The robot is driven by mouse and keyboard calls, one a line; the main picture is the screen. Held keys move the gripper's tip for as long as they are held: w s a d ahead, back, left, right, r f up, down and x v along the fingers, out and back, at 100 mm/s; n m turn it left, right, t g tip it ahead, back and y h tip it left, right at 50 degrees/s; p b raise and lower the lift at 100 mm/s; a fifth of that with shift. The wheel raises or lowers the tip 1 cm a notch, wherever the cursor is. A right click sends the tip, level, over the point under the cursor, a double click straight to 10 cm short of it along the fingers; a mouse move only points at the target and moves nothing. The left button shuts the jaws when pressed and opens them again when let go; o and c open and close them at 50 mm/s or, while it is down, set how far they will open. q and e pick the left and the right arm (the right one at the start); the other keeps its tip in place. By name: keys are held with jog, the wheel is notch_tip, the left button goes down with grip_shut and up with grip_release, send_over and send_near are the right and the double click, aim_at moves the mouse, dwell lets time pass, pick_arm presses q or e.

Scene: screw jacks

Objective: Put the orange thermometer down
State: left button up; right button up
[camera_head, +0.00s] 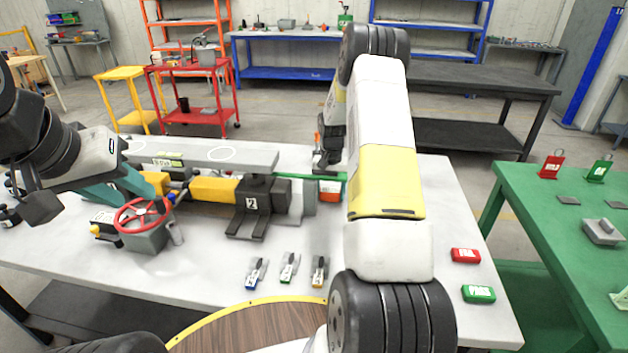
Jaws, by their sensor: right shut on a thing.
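My right gripper (328,152) is dark and small, behind my own white and yellow arm, over the far part of the grey table (405,300). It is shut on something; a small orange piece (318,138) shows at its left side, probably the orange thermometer. Most of the held thing is hidden, and I cannot tell whether it touches the table. My left arm (60,150) comes in from the left beside the red handwheel (122,222).
A jack-like machine with a yellow body (213,190) fills the table's middle. Blue (256,272), green (289,268) and orange (319,271) clamp-like tools lie at the front. Red (465,256) and green (478,293) boxes lie at the right. A green table (520,200) stands further right.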

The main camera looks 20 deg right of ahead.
jog(key=shift+f, duration=0.1)
jog(key=o, duration=1.6)
jog(key=shift+c, duration=0.2)
